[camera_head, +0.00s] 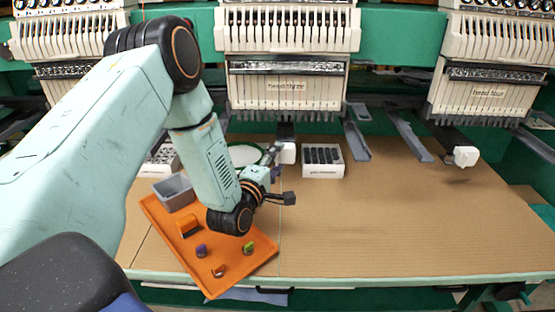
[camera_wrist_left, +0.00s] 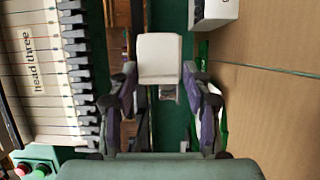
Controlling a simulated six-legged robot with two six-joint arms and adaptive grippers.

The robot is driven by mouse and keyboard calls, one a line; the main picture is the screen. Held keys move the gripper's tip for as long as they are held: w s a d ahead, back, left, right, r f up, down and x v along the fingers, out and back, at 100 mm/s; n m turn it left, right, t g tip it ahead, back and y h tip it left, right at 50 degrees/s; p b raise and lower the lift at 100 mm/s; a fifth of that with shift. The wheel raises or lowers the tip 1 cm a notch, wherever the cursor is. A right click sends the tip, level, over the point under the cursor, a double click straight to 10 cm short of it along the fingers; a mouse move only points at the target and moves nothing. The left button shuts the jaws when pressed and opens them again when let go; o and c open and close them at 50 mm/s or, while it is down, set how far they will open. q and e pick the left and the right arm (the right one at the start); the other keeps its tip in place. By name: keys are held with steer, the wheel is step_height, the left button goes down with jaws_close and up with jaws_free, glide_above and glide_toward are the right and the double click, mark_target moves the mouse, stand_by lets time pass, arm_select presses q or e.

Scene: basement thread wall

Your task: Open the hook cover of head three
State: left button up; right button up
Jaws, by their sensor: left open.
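The machine head labelled "head three" (camera_head: 290,88) stands in the middle of the head view; its label side also shows in the left wrist view (camera_wrist_left: 38,85). Below it, the small white hook cover (camera_head: 287,153) sits at the end of the arm under the head. In the left wrist view the cover (camera_wrist_left: 160,56) is a white block just beyond and between my fingertips. My left gripper (camera_head: 281,177) is open and empty, in front of the cover. Its two fingers (camera_wrist_left: 161,95) are spread in the wrist view, with no clear contact. My right gripper is not in view.
An orange tray (camera_head: 170,229) with small coloured items and a grey bin (camera_head: 174,192) lie under my left arm. A white box with dark items (camera_head: 323,161) stands just right of the cover. Head four's white cover (camera_head: 466,156) is farther right. The right tabletop (camera_head: 400,220) is clear.

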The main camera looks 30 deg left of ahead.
arm_select(q)
steer(key=shift+w, duration=0.35)
steer(key=shift+r, duration=0.1)
steer(key=shift+s, duration=0.1)
steer(key=shift+c, duration=0.4)
jaws_close()
